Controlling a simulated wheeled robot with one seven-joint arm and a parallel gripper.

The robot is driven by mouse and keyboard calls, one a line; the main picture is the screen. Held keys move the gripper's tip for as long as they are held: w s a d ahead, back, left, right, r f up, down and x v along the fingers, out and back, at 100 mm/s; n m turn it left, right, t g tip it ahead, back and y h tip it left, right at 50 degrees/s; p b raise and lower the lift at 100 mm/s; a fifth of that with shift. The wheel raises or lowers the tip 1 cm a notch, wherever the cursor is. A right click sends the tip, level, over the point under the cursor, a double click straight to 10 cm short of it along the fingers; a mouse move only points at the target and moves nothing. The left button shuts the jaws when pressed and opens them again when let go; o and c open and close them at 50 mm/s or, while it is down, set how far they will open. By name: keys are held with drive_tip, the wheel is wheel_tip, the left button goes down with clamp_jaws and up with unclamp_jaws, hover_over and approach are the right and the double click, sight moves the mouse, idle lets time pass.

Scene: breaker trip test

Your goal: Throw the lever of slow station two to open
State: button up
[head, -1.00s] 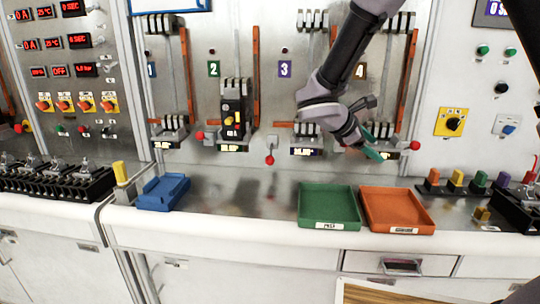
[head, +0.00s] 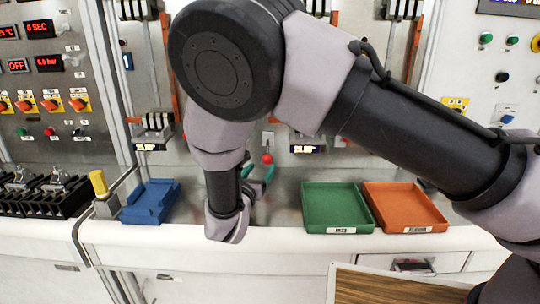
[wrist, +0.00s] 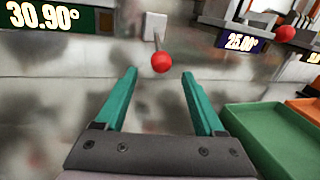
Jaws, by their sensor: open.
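Station two's lever hangs downward and ends in a red ball (wrist: 161,62); the ball also shows in the head view (head: 267,158).
Station three's display (wrist: 241,42) and red lever ball (wrist: 285,33) are to the right. A green tray (head: 336,228), an orange tray (head: 404,228) and a blue holder (head: 150,201) stand on the bench. Bare steel lies below the lever.

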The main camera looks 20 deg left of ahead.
sight(270, 156)
drive_tip(key=w, duration=0.9)
drive_tip(key=shift+w+d, duration=0.15)
drive_tip(key=shift+w, duration=0.2)
clamp_jaws()
idle(0.9)
